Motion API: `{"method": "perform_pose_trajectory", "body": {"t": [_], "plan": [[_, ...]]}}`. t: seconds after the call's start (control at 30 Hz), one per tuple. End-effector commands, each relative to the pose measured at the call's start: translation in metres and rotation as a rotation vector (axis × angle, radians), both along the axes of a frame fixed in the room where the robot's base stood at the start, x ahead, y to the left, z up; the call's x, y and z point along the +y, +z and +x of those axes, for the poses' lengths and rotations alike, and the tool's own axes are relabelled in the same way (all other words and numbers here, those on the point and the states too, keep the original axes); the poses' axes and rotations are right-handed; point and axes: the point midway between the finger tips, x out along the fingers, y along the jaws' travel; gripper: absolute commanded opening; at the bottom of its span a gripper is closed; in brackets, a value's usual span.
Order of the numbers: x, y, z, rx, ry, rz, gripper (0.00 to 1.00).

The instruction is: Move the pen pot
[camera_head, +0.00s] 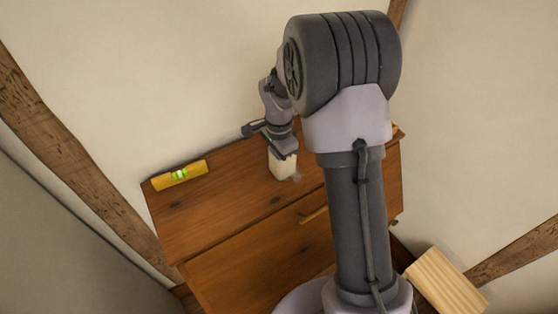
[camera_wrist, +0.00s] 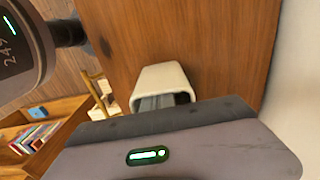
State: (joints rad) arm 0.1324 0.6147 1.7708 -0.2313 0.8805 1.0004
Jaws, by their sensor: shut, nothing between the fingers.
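The pen pot (camera_head: 283,166) is a cream, block-like container on the wooden dresser top, near its back middle. In the wrist view the pen pot (camera_wrist: 160,76) shows its pale rim and side, with a grey interior partly hidden behind my gripper's housing. My gripper (camera_head: 284,153) is right above the pot in the head view and covers its upper part. My gripper is shut with nothing held. Its fingertips are hidden, so I cannot tell whether they touch the pot or reach inside it.
The dresser (camera_head: 215,215) stands against the wall. A yellow spirit level (camera_head: 180,175) lies at its left end, with bare wood between it and the pot. A pale slatted wooden piece (camera_head: 445,280) is at lower right. The wrist view shows a bookshelf (camera_wrist: 75,108) below.

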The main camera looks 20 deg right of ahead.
Motion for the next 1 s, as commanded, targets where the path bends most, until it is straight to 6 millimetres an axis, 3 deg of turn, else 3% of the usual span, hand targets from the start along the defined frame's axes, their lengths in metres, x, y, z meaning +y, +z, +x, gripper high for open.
{"method": "perform_pose_trajectory", "body": {"t": [0.17, 0.27, 0.7, 0.83, 1.0], "plan": [[0.003, 0.000, 0.000, 0.000, 0.001, 0.000, 0.00], [0.019, -0.002, -0.003, 0.000, 0.004, 0.000, 0.00], [0.145, -0.002, -0.030, -0.001, 0.006, 0.000, 0.00], [0.171, -0.002, -0.036, 0.000, 0.004, 0.000, 0.00], [0.186, 0.000, -0.039, 0.000, 0.000, 0.000, 0.00]]}}
